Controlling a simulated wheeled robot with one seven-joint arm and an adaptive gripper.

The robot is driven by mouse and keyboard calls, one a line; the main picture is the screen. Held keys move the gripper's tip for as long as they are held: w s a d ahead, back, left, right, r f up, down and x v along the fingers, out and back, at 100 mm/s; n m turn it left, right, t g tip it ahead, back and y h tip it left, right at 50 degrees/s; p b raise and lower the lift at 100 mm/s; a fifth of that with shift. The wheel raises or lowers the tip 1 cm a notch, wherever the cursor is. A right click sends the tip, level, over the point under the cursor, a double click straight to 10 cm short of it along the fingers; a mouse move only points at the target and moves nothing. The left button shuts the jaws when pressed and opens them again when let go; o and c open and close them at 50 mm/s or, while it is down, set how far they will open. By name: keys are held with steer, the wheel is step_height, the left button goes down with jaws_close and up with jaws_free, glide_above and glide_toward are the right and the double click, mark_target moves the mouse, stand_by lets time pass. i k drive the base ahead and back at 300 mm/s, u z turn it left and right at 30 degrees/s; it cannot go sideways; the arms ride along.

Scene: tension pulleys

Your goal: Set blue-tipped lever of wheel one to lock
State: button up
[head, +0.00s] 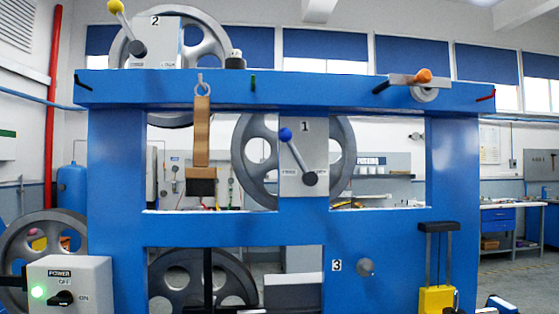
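Wheel one (247,163) is a large grey spoked wheel in the opening of the blue frame, behind a pale grey housing (303,150) marked 1. Its lever (298,157) has a dark pivot knob low on the housing's right side. The lever tilts up and to the left, ending in a blue ball (285,135) near the housing's left edge. Small labels sit left and right of the pivot; their text is too small to read surely. My gripper is not seen in the head view.
The blue frame (385,220) surrounds the wheel. A brown strap with a dark block (201,187) hangs left of it. A yellow-tipped lever (127,28) stands at wheel two, top left. A power box (68,285) with a green light is bottom left.

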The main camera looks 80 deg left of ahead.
mark_target(310, 179)
steer(key=k, duration=0.1)
steer(key=u, duration=3.8)
steer(key=k, duration=1.1)
steer(key=z, duration=0.9)
steer(key=i, duration=1)
